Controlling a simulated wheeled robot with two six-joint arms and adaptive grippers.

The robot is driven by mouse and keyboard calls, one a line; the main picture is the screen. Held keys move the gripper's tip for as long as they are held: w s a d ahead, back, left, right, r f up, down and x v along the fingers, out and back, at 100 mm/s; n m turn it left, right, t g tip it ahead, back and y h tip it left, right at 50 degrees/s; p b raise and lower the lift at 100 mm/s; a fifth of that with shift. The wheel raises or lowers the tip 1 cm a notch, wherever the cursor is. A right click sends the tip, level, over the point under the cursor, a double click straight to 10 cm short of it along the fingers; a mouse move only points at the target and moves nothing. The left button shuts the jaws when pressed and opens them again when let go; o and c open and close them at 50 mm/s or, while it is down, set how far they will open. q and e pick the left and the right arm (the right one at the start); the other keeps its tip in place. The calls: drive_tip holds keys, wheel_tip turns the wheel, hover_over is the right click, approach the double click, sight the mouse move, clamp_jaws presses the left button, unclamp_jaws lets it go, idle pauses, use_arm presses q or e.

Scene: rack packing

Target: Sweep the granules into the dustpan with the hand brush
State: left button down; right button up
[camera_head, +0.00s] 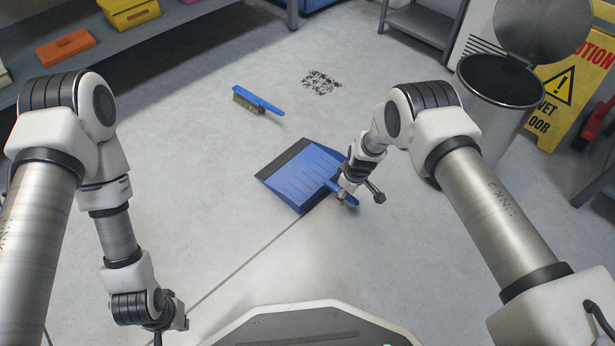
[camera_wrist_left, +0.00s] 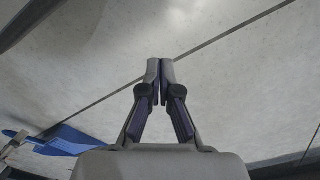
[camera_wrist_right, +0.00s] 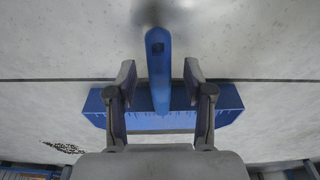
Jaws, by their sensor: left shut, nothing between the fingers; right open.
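The blue dustpan (camera_head: 290,180) lies on the floor in the middle of the head view. Its handle (camera_wrist_right: 158,65) points toward my base. My right gripper (camera_wrist_right: 160,78) is open, with a finger on each side of the handle and a visible gap on both sides. The hand brush (camera_head: 262,102), with blue handle and tan bristles, lies on the floor beyond the dustpan. The dark granules (camera_head: 321,82) form a patch right of the brush; they also show in the right wrist view (camera_wrist_right: 62,147). My left gripper (camera_wrist_left: 160,70) is shut and empty, away from these things.
A metal bin (camera_head: 490,105) with its lid up stands at the right, beside a yellow wet-floor sign (camera_head: 575,90). A grey shelf (camera_head: 150,38) with yellow and orange boxes runs along the upper left. The floor around the brush and granules is clear.

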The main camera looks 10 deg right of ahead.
clamp_jaws()
wheel_tip(320, 180, up, 12)
drive_tip(key=p, duration=1)
